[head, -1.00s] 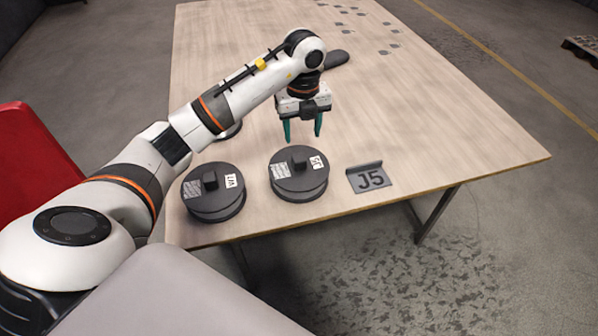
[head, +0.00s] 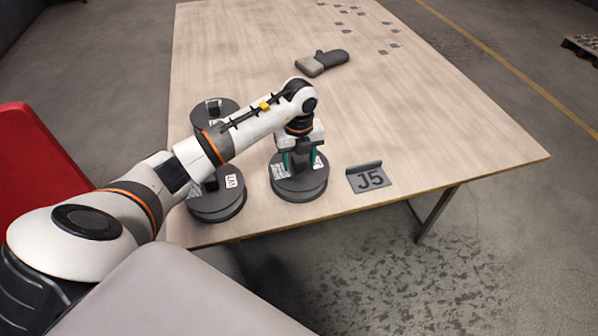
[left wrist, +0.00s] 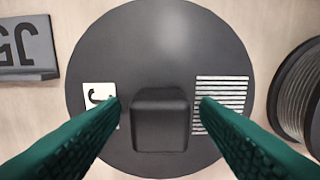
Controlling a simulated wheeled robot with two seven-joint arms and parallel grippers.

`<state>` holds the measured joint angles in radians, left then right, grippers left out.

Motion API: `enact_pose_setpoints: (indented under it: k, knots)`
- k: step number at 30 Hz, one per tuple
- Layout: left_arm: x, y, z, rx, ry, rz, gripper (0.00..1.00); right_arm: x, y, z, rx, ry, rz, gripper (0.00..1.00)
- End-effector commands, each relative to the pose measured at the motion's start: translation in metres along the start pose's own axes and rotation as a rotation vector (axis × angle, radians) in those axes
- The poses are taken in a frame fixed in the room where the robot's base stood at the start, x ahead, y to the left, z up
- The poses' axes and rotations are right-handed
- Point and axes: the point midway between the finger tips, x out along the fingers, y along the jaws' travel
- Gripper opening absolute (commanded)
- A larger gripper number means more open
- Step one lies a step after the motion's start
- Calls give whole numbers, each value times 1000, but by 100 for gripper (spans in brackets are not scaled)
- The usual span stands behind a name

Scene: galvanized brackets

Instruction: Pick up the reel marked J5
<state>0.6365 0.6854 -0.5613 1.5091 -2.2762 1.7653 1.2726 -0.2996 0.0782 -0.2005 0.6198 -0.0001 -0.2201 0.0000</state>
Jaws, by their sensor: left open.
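A dark round reel (head: 300,191) stands on the table beside a grey sign marked J5 (head: 370,180). In the left wrist view this reel (left wrist: 160,45) fills the middle, with a raised block-shaped knob (left wrist: 160,120) on top. Its white label (left wrist: 97,97) shows a J-like mark, partly hidden by a finger. The sign also shows at the left edge there (left wrist: 25,45). My left gripper (head: 301,163) is open over the reel, its green fingers on either side of the knob, with gaps visible in the left wrist view. My right gripper is not in view.
A second reel (head: 217,207) with another label stands close to the left. A third reel (head: 212,108) is behind it, partly hidden by my left arm. An oven mitt (head: 322,63) lies farther back.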

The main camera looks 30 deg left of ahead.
Motion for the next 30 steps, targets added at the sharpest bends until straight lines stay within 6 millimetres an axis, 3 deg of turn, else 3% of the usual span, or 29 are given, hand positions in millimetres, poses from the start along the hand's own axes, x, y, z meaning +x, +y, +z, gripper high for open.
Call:
enact_pose_setpoints:
  k: [1,11,25,30]
  knots:
    - [0,0,0,0,0,0,55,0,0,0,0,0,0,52]
    - [0,0,0,0,0,0,1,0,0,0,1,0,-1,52]
    - [-4,0,-1,0,2,2,0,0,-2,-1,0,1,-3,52]
    - [-24,1,-2,0,5,5,0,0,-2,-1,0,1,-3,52]
